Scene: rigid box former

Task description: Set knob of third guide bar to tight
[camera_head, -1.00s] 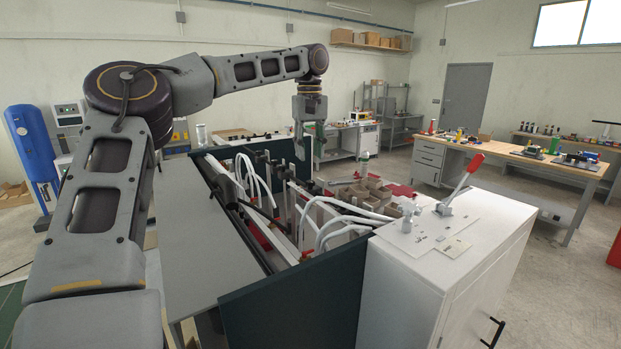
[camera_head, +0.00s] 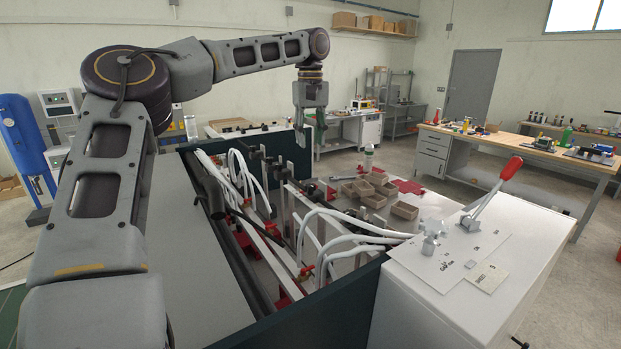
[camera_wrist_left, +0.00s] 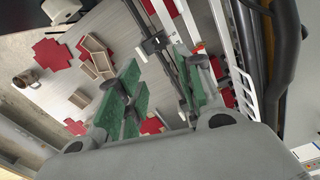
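My left gripper (camera_head: 311,124) hangs fingers down above the far side of the box former, near its upright posts. It is open and empty. In the left wrist view its two green-padded fingers (camera_wrist_left: 160,95) stand apart, with a black clamp-like part (camera_wrist_left: 153,44) on a grey bar beyond them. In the head view, dark knob-like parts (camera_head: 284,173) sit along the machine's bars, below the gripper. Which is the knob of the third guide bar, and its setting, I cannot tell. My right gripper is not in view.
The white cabinet (camera_head: 440,300) with a red-handled lever (camera_head: 511,168) stands at the right. White hoses (camera_head: 330,225) arch over the machine. Brown trays (camera_head: 375,190) and red flat blanks (camera_head: 405,186) lie on the bed beyond. A dark panel (camera_head: 330,305) edges the near side.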

